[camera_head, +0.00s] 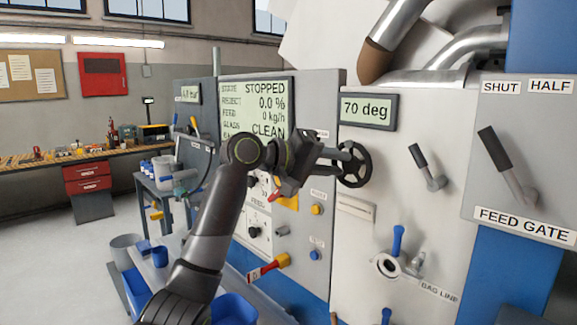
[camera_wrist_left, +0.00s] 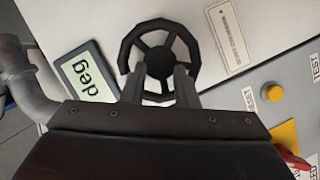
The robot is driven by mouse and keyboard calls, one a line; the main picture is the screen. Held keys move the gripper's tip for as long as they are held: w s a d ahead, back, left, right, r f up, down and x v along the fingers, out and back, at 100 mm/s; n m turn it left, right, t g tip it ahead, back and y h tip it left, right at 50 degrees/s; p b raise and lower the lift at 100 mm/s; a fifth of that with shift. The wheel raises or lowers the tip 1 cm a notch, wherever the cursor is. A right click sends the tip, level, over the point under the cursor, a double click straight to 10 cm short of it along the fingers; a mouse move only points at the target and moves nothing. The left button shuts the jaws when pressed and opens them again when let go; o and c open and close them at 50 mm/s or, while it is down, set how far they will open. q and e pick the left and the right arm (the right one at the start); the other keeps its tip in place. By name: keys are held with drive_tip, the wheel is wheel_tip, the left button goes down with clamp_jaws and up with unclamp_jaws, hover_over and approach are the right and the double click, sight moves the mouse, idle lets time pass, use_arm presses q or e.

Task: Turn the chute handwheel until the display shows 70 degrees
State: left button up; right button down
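The black chute handwheel (camera_head: 354,164) is mounted on the grey panel below the display (camera_head: 368,110), which reads 70 deg. My left gripper (camera_head: 340,160) is at the wheel's left side, its fingertips close to the wheel. In the left wrist view, the handwheel (camera_wrist_left: 157,32) lies straight ahead, and the two fingers of my left gripper (camera_wrist_left: 160,82) stand apart in front of it, either side of the lower hub area. I cannot tell whether they touch the wheel. The display (camera_wrist_left: 88,74) is partly visible there, showing "deg". My right gripper is out of view.
The feed gate lever (camera_head: 508,165) and a smaller dark lever (camera_head: 427,168) are to the right. A larger status screen (camera_head: 256,108) reads STOPPED and CLEAN. A red-yellow handle (camera_head: 268,267) and a blue bag-line handle (camera_head: 397,241) stick out lower down.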

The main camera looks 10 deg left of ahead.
use_arm(q)
drive_tip(key=b+v, duration=0.3)
drive_tip(key=v, duration=0.9)
drive_tip(key=shift+s+a, duration=0.25)
drive_tip(key=shift+a, duration=0.05)
drive_tip(key=shift+f, duration=0.15)
